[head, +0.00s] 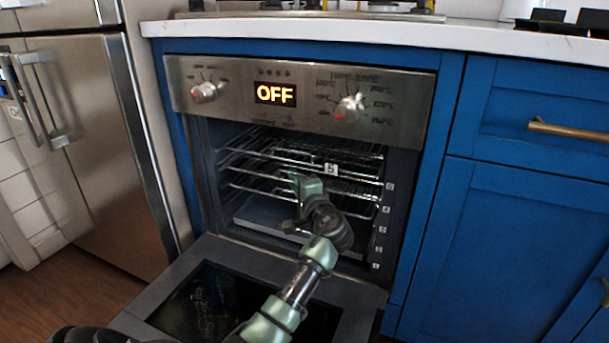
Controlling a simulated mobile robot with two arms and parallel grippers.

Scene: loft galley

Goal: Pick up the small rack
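Wire racks are inside the open oven; I cannot tell which is the small rack. An upper rack (265,152) has a small plate marked 5 (331,169) at its front. Another rack (250,187) sits lower. My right gripper is not in view.
A flat tray (262,212) lies low in the oven. The display reads OFF. Blue cabinets (500,240) stand at right, a steel fridge (90,150) at left, and a white countertop (400,30) runs above.

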